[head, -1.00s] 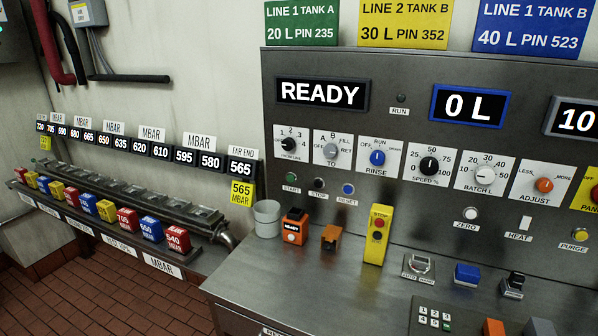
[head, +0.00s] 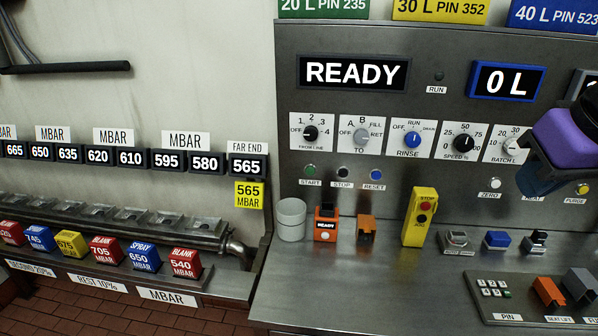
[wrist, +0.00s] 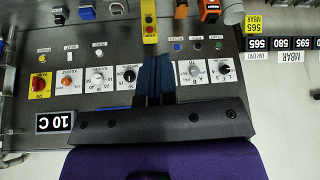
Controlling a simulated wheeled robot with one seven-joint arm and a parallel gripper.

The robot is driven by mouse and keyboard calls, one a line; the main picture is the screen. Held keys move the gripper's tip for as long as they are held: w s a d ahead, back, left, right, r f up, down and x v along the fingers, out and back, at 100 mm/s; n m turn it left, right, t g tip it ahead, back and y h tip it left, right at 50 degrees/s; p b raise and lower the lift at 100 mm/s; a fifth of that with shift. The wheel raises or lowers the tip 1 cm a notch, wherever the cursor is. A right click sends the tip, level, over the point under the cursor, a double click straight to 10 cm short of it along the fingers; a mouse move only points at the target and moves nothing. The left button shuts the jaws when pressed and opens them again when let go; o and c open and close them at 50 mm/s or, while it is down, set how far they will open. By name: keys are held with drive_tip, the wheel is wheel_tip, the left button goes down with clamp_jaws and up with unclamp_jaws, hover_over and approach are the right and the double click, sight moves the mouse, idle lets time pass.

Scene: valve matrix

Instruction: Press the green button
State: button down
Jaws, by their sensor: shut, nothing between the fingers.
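The green button (head: 310,171) is a small round push button on the upright steel panel, above a START label. It sits left of the black STOP and blue RESET buttons. In the wrist view, which is upside down, the green button (wrist: 219,45) shows right of the fingers. My gripper (head: 540,182) is at the right of the head view, in front of the panel and well to the right of the green button. In the wrist view its dark blue fingers (wrist: 154,76) are together and empty, partly covering the panel's dials. Nothing touches the green button.
A grey cup (head: 291,220), an orange READY box (head: 326,224), an orange block (head: 366,229) and a yellow stop box (head: 419,217) stand on the steel counter below the buttons. A row of dials (head: 413,139) lies above them. The counter's front left is clear.

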drive_tip(key=w+a+f+t, duration=0.2)
drive_tip(key=w+a, duration=0.1)
drive_tip(key=w, duration=1.2)
drive_tip(key=n+t+y, duration=0.1)
drive_tip(key=t+y, duration=0.3)
drive_tip(key=y, duration=0.1)
approach(310, 171)
drive_tip(key=a+r+v, duration=0.1)
drive_tip(key=v, duration=0.7)
drive_tip(key=w+a+f+m+t+y, duration=0.1)
drive_tip(key=a+f+t+y, duration=0.1)
drive_tip(key=a+f+y, duration=0.2)
drive_tip(key=a+f, duration=0.3)
drive_tip(key=f, duration=0.3)
drive_tip(key=shift+w+a+f+m, duration=0.2)
drive_tip(key=shift+w+a+m, duration=0.05)
drive_tip(key=shift+m, duration=0.05)
drive_tip(key=shift+w, duration=0.1)
drive_tip(key=w+d, duration=0.1)
drive_tip(key=w, duration=0.7)
drive_tip(key=shift+w+d, duration=0.25)
drive_tip(key=shift+d, duration=0.15)
drive_tip(key=shift+w, duration=0.15)
